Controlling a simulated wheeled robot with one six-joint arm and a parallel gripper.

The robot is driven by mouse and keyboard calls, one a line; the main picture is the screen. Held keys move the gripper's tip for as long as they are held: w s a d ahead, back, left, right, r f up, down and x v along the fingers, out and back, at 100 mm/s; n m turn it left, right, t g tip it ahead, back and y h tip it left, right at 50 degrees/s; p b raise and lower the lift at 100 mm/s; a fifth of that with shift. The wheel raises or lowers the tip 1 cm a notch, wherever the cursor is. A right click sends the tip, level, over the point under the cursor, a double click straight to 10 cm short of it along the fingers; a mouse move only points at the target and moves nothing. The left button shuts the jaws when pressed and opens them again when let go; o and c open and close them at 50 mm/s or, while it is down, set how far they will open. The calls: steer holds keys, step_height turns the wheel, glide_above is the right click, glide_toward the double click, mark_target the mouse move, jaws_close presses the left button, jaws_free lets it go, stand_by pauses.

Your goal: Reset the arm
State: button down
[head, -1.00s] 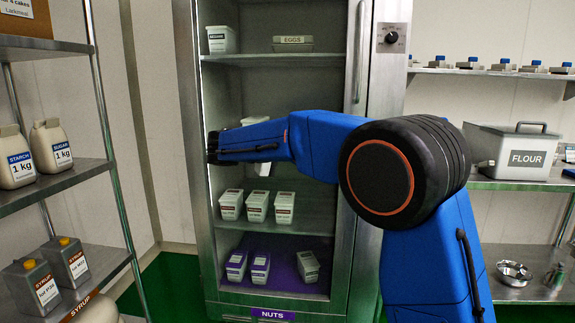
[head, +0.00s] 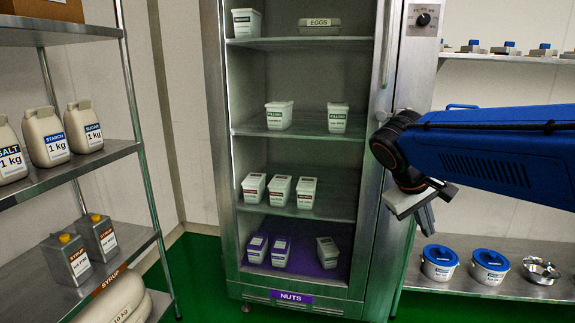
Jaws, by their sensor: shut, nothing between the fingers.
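My blue arm reaches in from the right edge in the head view. My gripper (head: 426,217) hangs at its end, pointing down, just right of the tall steel cabinet (head: 375,190). It is shut with nothing held, and stands in front of the wall beside the cabinet, apart from the tubs. Its fingertips are small and dark in this view.
The open cabinet holds two filling tubs (head: 279,115), several white tubs (head: 280,189) and an egg carton (head: 320,27). Left, a steel rack (head: 115,150) bears jugs and syrup cans (head: 67,261). Right, a low shelf (head: 455,288) holds blue-lidded buckets (head: 438,262) and a bowl.

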steer(key=s+a+f+m+t+y, duration=0.1)
steer(key=s+f+y, duration=0.2)
steer(key=s+f, duration=0.3)
steer(key=s+a+f+m+t+y, duration=0.1)
steer(key=s+f, duration=0.5)
steer(key=s, duration=0.6)
steer(key=shift+a+f+m+y, duration=0.25)
steer(key=shift+a+y, duration=0.2)
steer(key=shift+y, duration=0.45)
